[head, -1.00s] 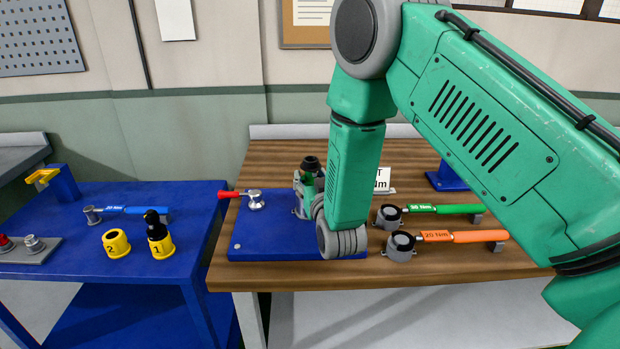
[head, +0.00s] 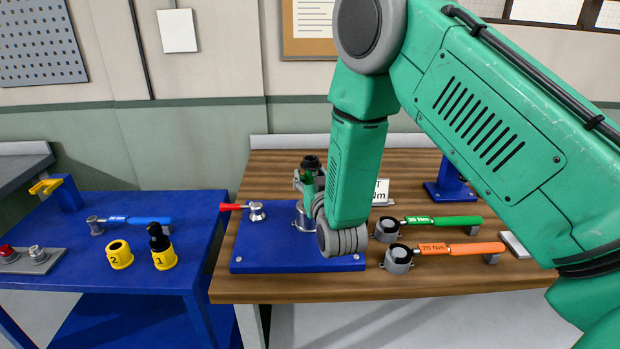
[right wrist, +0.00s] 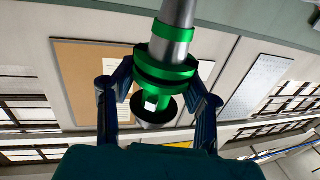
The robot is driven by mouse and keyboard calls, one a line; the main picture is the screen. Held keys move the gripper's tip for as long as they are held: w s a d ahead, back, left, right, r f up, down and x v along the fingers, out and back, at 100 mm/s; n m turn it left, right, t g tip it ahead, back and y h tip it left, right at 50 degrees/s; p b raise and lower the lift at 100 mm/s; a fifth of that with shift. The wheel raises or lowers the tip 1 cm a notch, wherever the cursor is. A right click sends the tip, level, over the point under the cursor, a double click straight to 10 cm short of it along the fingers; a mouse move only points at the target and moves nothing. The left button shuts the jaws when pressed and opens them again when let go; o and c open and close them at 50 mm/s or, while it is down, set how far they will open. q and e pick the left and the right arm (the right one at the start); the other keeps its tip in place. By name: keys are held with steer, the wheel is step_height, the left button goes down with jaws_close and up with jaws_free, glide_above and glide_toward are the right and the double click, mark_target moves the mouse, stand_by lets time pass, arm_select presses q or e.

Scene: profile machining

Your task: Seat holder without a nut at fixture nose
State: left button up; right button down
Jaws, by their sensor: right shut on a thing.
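The holder (right wrist: 178,35) has a silver tapered shank, green rings and a dark end in the right wrist view. My right gripper (right wrist: 165,85) is shut on it around the green part, one finger on each side. In the head view the holder's dark top (head: 311,163) shows above my right gripper (head: 307,184). The grey fixture (head: 302,219) stands on a blue plate (head: 262,257), just below the holder. My arm partly hides the fixture, and I cannot tell whether the holder touches it. My left gripper is not in view.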

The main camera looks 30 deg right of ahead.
steer(key=shift+r+p, duration=0.3)
steer(key=shift+r, duration=0.3)
steer(key=shift+a, duration=0.15)
stand_by(1.4)
steer(key=shift+f+b, duration=2.3)
steer(key=shift+f, duration=0.5)
steer(key=c, duration=0.9)
jaws_free()
steer(key=shift+o, duration=0.2)
